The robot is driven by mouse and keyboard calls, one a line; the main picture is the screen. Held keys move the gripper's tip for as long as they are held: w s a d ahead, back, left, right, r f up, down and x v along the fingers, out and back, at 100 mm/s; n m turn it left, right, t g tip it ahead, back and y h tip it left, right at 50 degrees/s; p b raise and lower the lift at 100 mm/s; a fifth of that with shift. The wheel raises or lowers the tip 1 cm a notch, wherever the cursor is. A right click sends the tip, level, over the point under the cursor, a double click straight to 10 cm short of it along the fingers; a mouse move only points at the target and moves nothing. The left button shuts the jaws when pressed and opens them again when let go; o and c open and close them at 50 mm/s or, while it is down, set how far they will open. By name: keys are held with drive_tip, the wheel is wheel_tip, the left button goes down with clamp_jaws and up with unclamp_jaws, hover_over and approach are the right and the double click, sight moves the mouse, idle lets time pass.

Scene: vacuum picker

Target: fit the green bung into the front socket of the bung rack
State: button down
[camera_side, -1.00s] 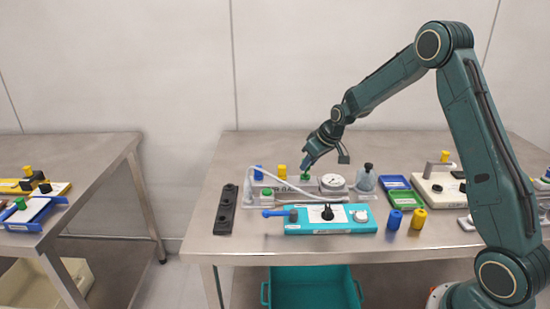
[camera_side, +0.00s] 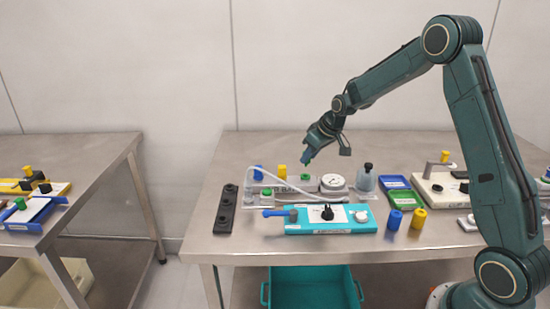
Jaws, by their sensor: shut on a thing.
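My gripper (camera_side: 311,154) is shut on the green bung (camera_side: 308,161), of which only a small green tip shows below the fingers. It holds the bung in the air, just above the grey vacuum unit at the back of the bench. A green collar (camera_side: 305,177) shows on that unit below the gripper. The bung rack appears to be the dark long strip (camera_side: 227,209) at the left of the bench, with several round sockets in a row running front to back. No bung stands up from it. The gripper is well to the right of the rack and behind its front socket.
A clear hose (camera_side: 254,165) arches over the unit's left, near a blue bung (camera_side: 258,173) and a yellow bung (camera_side: 282,171).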

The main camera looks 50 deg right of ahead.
drive_tip(key=shift+a, duration=0.15)
drive_tip(key=w+a+r, duration=0.1)
drive_tip(key=w+a, duration=0.1)
drive_tip(key=a, duration=1.3)
drive_tip(key=w+a+r, duration=0.1)
drive_tip(key=w+a, duration=0.1)
drive_tip(key=a, duration=1.2)
drive_tip(key=f, duration=0.5)
drive_tip(key=shift+w+a, duration=0.1)
drive_tip(key=shift+a, duration=0.1)
drive_tip(key=shift+f, duration=0.6)
drive_tip(key=c, duration=1.9)
unclamp_jaws()
drive_tip(key=shift+c, duration=0.2)
clamp_jaws()
drive_tip(key=shift+f, duration=1.25)
